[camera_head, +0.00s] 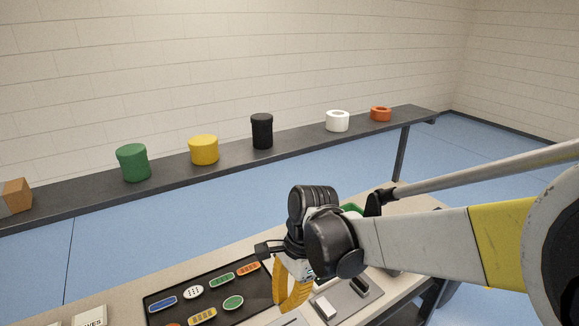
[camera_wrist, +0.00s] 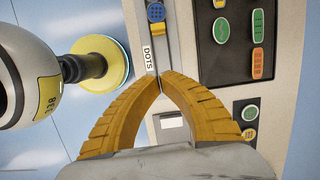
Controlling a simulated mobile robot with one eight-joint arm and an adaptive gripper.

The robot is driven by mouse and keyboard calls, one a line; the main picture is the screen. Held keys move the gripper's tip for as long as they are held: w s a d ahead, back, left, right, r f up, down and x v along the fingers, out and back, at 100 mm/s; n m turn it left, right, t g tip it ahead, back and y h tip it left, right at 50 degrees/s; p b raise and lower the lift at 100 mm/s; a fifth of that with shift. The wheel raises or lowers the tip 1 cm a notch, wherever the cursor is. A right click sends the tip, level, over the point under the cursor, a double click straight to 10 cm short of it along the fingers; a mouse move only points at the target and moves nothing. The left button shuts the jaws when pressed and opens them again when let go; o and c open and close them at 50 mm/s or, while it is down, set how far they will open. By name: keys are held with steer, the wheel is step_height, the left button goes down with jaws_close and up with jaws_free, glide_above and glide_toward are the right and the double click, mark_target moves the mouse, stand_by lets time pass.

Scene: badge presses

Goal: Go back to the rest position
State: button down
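My gripper (camera_head: 291,303) hangs over the workbench, fingers pointing down. In the wrist view its two yellow fingers (camera_wrist: 161,78) curve together and their tips meet, with nothing seen between them. Beyond the tips is a grey channel (camera_wrist: 178,50) with a "DOTS" label (camera_wrist: 148,58) and a round blue piece (camera_wrist: 155,12). I cannot tell the height of the tips above it. My arm reaches in from the right in the head view.
A black mat (camera_head: 236,310) with several coloured badges lies left of my gripper. A grey tray (camera_head: 355,313) lies to its right. Behind, a dark shelf (camera_head: 75,193) carries a green canister (camera_head: 133,163), a yellow one (camera_head: 203,150), a black one (camera_head: 262,131) and rings. Blue floor separates shelf and bench.

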steer(key=s+d+r+n+t, duration=0.2)
steer(key=d+n, duration=0.1)
steer(key=d, duration=0.4)
steer(key=s+d+r+n+t+h, duration=0.1)
steer(key=s+d+r+n+t, duration=0.2)
steer(key=d, duration=0.3)
steer(key=s+d+r+n+t+h, duration=0.1)
steer(key=s+d+r+n+t, duration=0.2)
steer(key=d+n, duration=0.2)
steer(key=d, duration=0.2)
steer(key=shift+s+d+r+b, duration=0.15)
steer(key=shift+d+r+b, duration=0.1)
steer(key=shift+d+b, duration=0.1)
